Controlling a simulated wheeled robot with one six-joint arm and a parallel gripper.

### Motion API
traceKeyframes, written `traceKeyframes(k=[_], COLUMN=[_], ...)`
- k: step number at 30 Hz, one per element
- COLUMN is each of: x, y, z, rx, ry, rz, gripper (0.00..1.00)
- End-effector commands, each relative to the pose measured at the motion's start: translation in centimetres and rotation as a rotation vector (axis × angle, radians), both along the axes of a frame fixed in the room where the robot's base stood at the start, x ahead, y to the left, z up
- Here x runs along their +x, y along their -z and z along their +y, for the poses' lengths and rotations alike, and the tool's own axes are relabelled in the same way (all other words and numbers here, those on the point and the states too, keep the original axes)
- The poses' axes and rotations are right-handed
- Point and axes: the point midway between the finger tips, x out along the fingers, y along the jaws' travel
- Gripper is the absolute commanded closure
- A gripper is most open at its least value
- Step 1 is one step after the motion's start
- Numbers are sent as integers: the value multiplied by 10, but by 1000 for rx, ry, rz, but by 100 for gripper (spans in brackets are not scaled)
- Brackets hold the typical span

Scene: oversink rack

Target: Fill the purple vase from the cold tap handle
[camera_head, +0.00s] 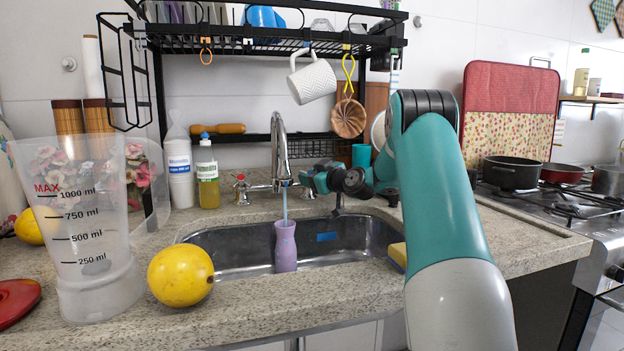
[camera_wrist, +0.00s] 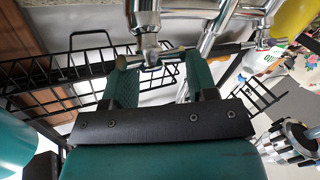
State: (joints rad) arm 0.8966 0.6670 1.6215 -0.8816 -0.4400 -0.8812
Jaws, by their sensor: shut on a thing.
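The purple vase (camera_head: 285,246) stands upright in the metal sink (camera_head: 230,249), below the spout of the chrome tap (camera_head: 279,145). A thin bluish stream of water (camera_head: 285,204) runs from the spout into the vase's mouth. The water level inside cannot be seen. My gripper (camera_head: 308,181) is at the right side of the tap, shut on the cold tap handle, which it mostly hides in the head view. In the wrist view, the fingers of my gripper (camera_wrist: 152,62) are on either side of the cold tap handle (camera_wrist: 150,57).
The hot handle (camera_head: 241,189) with a red mark is left of the spout. A black rack (camera_head: 270,44) with a hanging white mug (camera_head: 312,82) stands over the sink. A measuring jug (camera_head: 80,235) and yellow fruit (camera_head: 180,276) sit on the front left counter. A sponge (camera_head: 398,254) lies at the sink's right edge.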

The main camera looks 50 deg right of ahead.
Motion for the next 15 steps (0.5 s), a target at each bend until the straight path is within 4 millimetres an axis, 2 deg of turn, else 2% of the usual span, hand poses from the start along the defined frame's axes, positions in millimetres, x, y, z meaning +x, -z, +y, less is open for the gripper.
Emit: traceKeyframes(k=[1, 2, 4, 15], x=[-1, -1, -1, -5], y=[4, 4, 3, 1], z=[-1, -1, -1, 0], rx=[5, 5, 5, 2], ry=[2, 2, 3, 2], rz=[7, 7, 6, 2], gripper=[71, 40, 24, 22])
